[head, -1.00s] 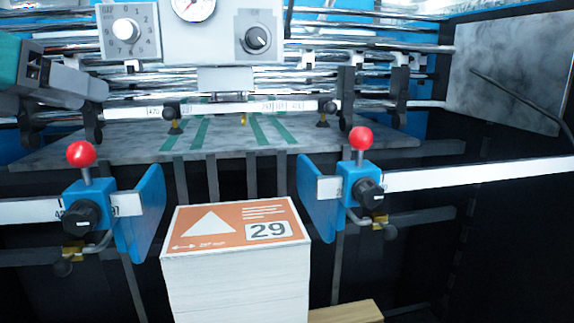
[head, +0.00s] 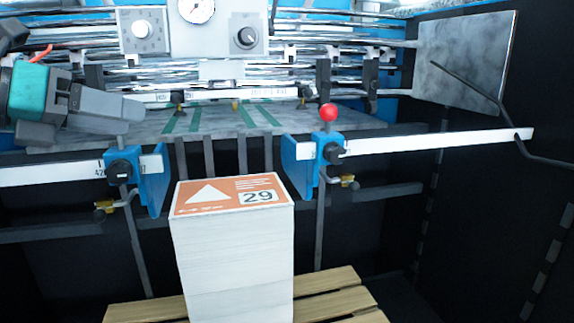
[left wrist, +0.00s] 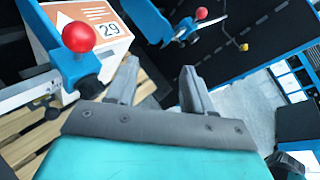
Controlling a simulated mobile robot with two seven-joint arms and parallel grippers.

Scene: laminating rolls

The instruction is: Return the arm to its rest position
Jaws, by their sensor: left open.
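My left arm comes in from the left in the head view, with a teal body and grey gripper (head: 112,108). It is in front of the left end of the machine's feed board. The gripper hides the left red knob in the head view. In the left wrist view the two grey fingers (left wrist: 160,85) are spread apart with nothing between them. In that view a red knob (left wrist: 78,36) on a blue side guide stands just left of the fingers, apart from them. My right gripper does not show.
A tall paper stack (head: 232,250) with an orange "29" top sheet stands on a wooden pallet (head: 335,295). Blue side guides (head: 152,180) flank it. The right guide's red knob (head: 328,112) is upright. A dial panel (head: 195,28) is above; a grey plate (head: 468,62) is at the right.

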